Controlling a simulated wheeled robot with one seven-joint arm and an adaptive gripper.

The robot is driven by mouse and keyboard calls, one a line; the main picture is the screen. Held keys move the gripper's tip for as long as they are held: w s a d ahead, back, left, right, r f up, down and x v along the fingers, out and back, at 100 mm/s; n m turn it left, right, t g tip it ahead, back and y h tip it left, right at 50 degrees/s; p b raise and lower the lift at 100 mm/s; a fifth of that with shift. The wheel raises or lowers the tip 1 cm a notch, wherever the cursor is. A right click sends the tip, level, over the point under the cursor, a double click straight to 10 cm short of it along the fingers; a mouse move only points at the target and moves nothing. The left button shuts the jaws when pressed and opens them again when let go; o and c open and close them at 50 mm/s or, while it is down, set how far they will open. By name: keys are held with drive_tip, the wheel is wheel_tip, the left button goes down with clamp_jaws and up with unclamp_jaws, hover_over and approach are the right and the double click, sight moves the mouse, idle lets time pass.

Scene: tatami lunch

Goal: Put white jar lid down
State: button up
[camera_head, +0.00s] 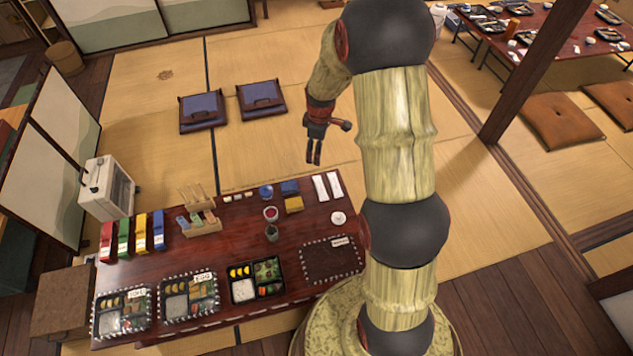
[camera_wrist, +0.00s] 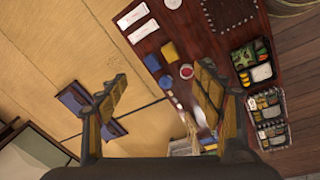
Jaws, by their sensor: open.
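A small white round piece (camera_head: 338,218), perhaps the jar lid, lies on the right part of the dark red table (camera_head: 235,225). It also shows at the top edge of the wrist view (camera_wrist: 172,4). My gripper (camera_head: 313,158) hangs high beyond the table's back edge, fingers pointing down. In the wrist view my gripper (camera_wrist: 163,92) is open, with nothing held between its fingers.
Two white strips (camera_head: 328,187), a yellow block (camera_head: 294,204) and a blue round item (camera_head: 266,192) lie near the back edge. Bento boxes (camera_head: 256,278) line the front. A dark mat with a patterned border (camera_head: 331,262) has bare surface. Coloured boxes (camera_head: 141,232) stand left.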

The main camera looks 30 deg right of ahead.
drive_tip(key=s+a+r+m+t, duration=0.15)
drive_tip(key=s+a+r, duration=0.35)
drive_tip(key=r, duration=0.5)
drive_tip(key=s+a+r+m, duration=0.3)
drive_tip(key=s+a+r, duration=0.2)
drive_tip(key=r, duration=0.6)
drive_tip(key=s+a+r+m+t, duration=0.1)
drive_tip(key=s+a+r+m, duration=0.1)
drive_tip(key=s, duration=0.7)
drive_tip(key=s+a+r+m+t, duration=0.1)
drive_tip(key=s+a+r, duration=0.4)
drive_tip(key=s, duration=0.5)
drive_tip(key=shift+a+r+m+y, duration=0.15)
drive_tip(key=shift+r+m+y, duration=0.15)
drive_tip(key=shift+m, duration=0.45)
drive_tip(key=shift+f, duration=0.1)
